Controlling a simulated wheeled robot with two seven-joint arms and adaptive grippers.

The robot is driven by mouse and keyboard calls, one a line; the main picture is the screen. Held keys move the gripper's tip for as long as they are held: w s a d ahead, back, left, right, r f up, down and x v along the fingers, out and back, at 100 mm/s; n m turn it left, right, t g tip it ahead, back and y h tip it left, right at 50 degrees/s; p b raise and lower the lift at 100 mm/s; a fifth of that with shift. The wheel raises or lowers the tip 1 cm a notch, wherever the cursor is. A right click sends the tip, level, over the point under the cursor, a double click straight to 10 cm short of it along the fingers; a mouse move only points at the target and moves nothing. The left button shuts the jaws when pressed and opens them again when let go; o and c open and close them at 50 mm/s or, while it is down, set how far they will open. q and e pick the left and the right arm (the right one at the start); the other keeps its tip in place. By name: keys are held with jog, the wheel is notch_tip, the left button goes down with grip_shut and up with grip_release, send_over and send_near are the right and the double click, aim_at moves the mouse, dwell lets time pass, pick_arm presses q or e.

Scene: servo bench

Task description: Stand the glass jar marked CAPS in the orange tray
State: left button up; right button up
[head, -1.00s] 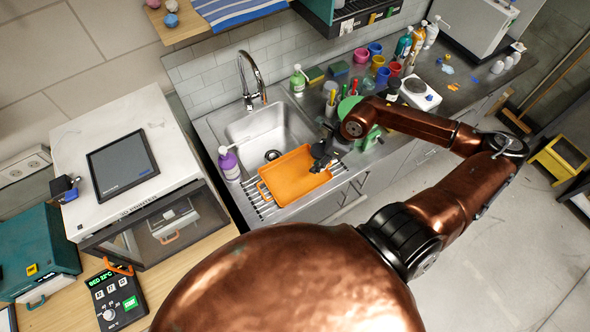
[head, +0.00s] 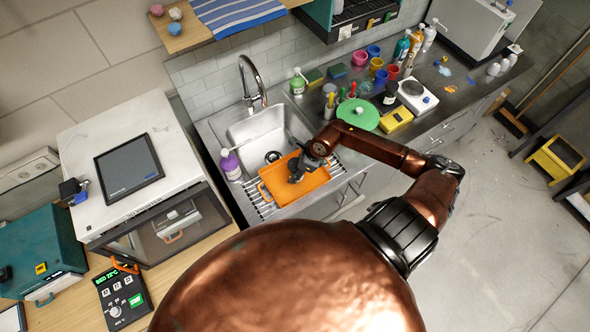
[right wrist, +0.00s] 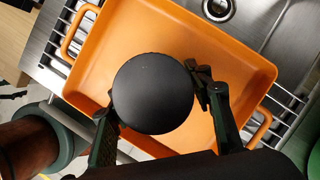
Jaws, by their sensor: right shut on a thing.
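The orange tray (head: 316,182) lies on the drainer rack beside the sink; it also fills much of the right wrist view (right wrist: 100,45). My right gripper (head: 297,176) is over the tray. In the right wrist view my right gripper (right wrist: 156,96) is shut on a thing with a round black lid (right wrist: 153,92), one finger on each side. This looks like a jar seen from above; its body and any CAPS mark are hidden under the lid. I cannot tell whether its base touches the tray floor. My left gripper is not in view.
The steel sink (head: 244,131) and tap (head: 252,85) are just behind the tray. A purple bottle (head: 230,165) stands at its left. A green round item (head: 358,114), a dark jar (head: 390,95) and a yellow device (head: 397,118) stand on the counter to the right.

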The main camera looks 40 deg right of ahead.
jog(key=shift+f, duration=0.1)
jog(key=o, duration=1.2)
jog(key=shift+o, duration=0.2)
jog(key=b+v, duration=0.3)
jog(key=v, duration=0.9)
jog(key=shift+s, duration=0.1)
